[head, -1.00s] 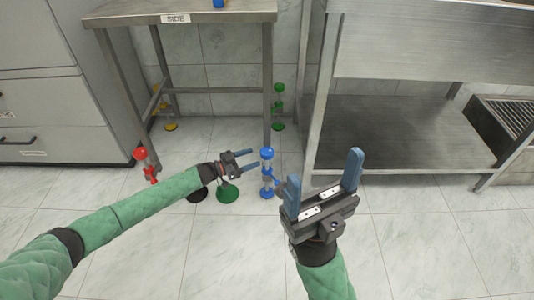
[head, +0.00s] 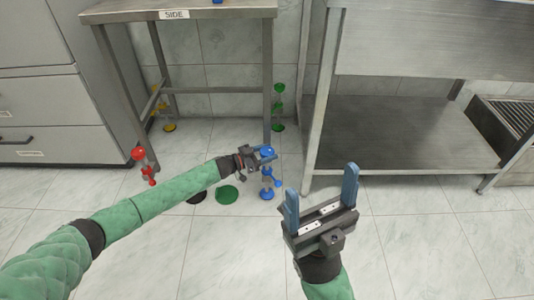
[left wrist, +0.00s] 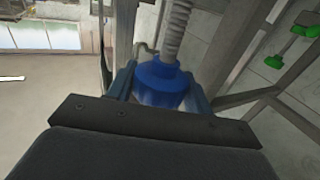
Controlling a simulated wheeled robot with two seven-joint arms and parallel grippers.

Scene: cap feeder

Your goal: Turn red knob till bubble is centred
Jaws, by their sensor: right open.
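The red knob (head: 138,154) tops a small red-and-grey foot stand at the left, by the front left table leg. My left gripper (head: 266,155) is at the blue knob (head: 267,153) of a similar foot under the front right leg. In the left wrist view, its fingers are on both sides of the blue knob (left wrist: 160,82); whether they press on it I cannot tell. My right gripper (head: 321,205) is open and empty above the floor, right of the blue foot. No bubble is visible in either view.
The steel table (head: 180,12) has a label reading SIDE. Yellow (head: 169,127) and green (head: 278,126) feet stand at the back. A green disc (head: 227,194) and a dark disc lie on the floor. A steel shelf unit (head: 400,140) stands right, grey drawers (head: 55,130) left.

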